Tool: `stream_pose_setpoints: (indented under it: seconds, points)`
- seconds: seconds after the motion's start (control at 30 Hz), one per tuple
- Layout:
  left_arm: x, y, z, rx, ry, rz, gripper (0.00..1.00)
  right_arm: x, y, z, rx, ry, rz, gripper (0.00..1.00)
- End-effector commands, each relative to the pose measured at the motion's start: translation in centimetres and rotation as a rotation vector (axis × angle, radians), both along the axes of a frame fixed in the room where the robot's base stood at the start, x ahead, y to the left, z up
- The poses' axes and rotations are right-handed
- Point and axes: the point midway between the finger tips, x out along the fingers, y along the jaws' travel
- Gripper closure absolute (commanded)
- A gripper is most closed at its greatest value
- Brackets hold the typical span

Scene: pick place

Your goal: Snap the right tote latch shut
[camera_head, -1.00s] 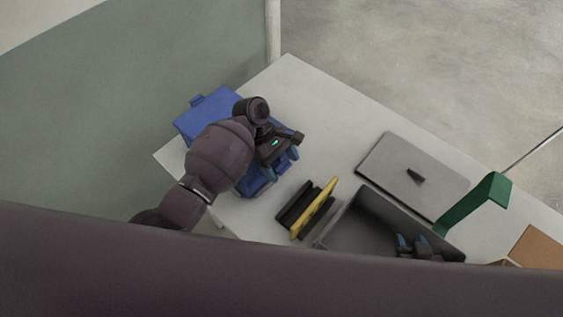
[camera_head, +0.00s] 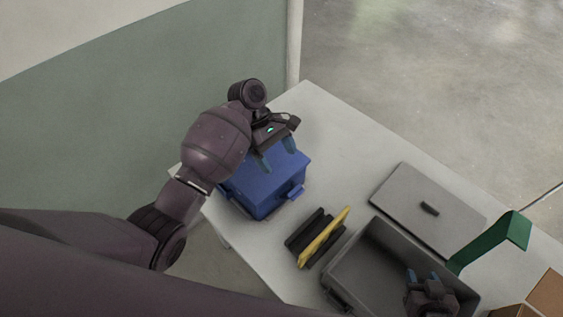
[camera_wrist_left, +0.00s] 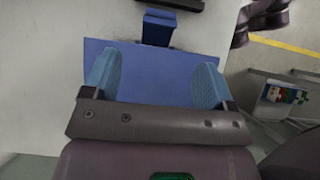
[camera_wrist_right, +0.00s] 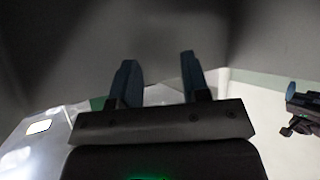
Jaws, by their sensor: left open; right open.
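The blue tote (camera_head: 262,203) stands on the table with its blue lid (camera_head: 268,174) lying over it. A blue latch (camera_head: 296,191) juts from its right side; whether it is snapped cannot be told. In the left wrist view the latch (camera_wrist_left: 158,27) sticks out beyond the lid edge. My left gripper (camera_head: 276,151) is open and empty just above the lid, back from the latch. My right gripper (camera_head: 424,276) is open and empty inside the grey bin; the right wrist view shows its fingers (camera_wrist_right: 158,65) before grey walls.
The grey bin (camera_head: 350,262) stands at the right, with a grey lid (camera_head: 425,207) behind it. Black and yellow upright pieces (camera_head: 322,238) stand between tote and bin. A green bent piece (camera_head: 490,240) and a cardboard box (camera_head: 543,296) are far right. The table's back is clear.

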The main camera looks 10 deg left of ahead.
Motion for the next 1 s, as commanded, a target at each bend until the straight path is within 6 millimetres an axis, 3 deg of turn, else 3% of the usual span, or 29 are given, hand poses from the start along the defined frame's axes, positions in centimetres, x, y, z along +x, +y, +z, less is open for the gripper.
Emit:
stream_pose_setpoints:
  seconds: [0.3,0.47,0.8,1.0]
  points:
    - [0.0,0.1,0.1,0.002,-0.001,-0.001,0.21,0.0,0.0,0.1,0.000,-0.001,0.000,0.58]
    - [-0.7,-1.0,0.1,0.039,-0.024,-0.054,0.21,0.0,0.0,0.1,0.000,-0.001,0.000,0.58]
    - [-3.7,-5.2,1.4,0.393,-0.266,-0.142,0.21,0.1,0.0,0.1,-0.001,-0.002,0.001,0.58]
    - [-3.8,-5.5,2.4,0.508,-0.352,-0.034,0.21,0.1,0.0,0.1,-0.001,-0.002,0.001,0.58]
